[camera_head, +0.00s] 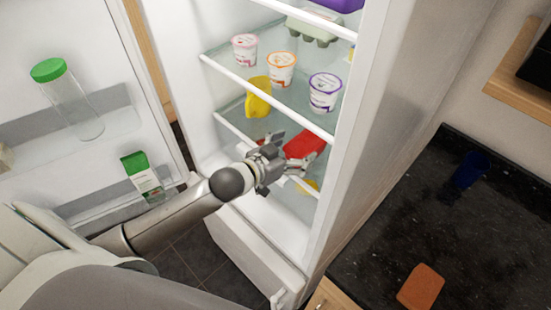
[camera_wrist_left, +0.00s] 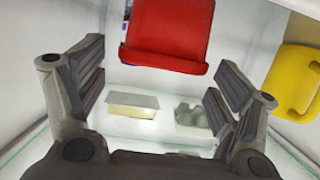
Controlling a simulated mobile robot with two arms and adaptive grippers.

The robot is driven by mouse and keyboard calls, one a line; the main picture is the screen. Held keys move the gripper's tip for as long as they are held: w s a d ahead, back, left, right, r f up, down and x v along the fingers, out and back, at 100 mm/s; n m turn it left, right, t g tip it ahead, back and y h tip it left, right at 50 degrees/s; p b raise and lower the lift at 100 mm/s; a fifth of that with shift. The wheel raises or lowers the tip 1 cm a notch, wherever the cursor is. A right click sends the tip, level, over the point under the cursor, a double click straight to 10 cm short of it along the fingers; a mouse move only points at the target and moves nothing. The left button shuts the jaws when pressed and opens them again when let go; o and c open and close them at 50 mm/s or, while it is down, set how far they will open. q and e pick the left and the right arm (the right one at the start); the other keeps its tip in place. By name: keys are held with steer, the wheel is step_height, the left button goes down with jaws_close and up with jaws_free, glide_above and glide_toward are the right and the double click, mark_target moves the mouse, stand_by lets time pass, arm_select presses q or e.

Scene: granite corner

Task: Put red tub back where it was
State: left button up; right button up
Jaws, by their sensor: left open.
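The red tub (camera_head: 305,146) is inside the open fridge, on the glass shelf below the yogurt cups. My left gripper (camera_head: 285,158) is inside the fridge just in front of it and partly overlaps it in the head view. In the left wrist view the red tub (camera_wrist_left: 168,35) shows at the top, past the two spread fingers of my left gripper (camera_wrist_left: 157,85). The space between the fingers is empty. The fingers look apart from the tub. My right gripper is in neither view.
A yellow jug (camera_head: 258,97) stands near the tub; yogurt cups (camera_head: 324,92) stand on the shelf. The open fridge door holds a green-lidded jar (camera_head: 75,100) and a green-and-white carton (camera_head: 141,174). The dark counter (camera_head: 430,220) bears a blue cup (camera_head: 470,170) and a brown block (camera_head: 420,287).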

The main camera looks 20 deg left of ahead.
arm_select(q)
steer(key=b+v, duration=0.1)
steer(key=v, duration=0.7)
steer(key=shift+s, duration=0.2)
steer(key=shift+a+r, duration=0.1)
